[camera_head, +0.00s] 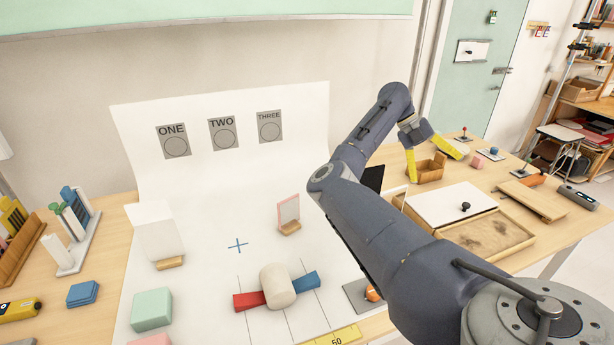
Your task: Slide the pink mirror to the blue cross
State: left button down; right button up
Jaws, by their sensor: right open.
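The pink mirror (288,210) is an upright panel with a pink frame on a small wooden foot. It stands on the white sheet, to the right of and slightly behind the blue cross (238,245), apart from it. The cross is fully visible and bare. My right gripper (438,168) has yellow fingers spread apart and is empty. It is above the wooden table, to the right of the mirror and well away from it. My left gripper is not in view.
A white panel (161,236) on a wooden foot stands left of the cross. A cream cylinder (277,285) with red and blue blocks lies in front. A green block (151,310) is at front left. My right arm crosses the right side. The sheet between mirror and cross is clear.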

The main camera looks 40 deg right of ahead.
jog(key=w+a+r+n+t, duration=0.2)
jog(key=w+a+n+t, duration=0.15)
jog(key=w+a, duration=0.6)
jog(key=w+a+r+n+t, duration=0.2)
jog(key=w+a+n, duration=0.2)
jog(key=w+a, duration=0.55)
jog(key=n+t+y, duration=0.2)
jog(key=n+t, duration=0.1)
send_over(290, 225)
jog(key=shift+g, duration=0.25)
jog(key=f, duration=0.9)
jog(key=shift+d+f, duration=0.35)
jog(key=shift+w+a+f, duration=0.2)
jog(key=shift+a+f, duration=0.1)
jog(key=shift+f, duration=0.25)
notch_tip(290, 225, down, 17)
jog(key=shift+r, duration=0.1)
grip_shut()
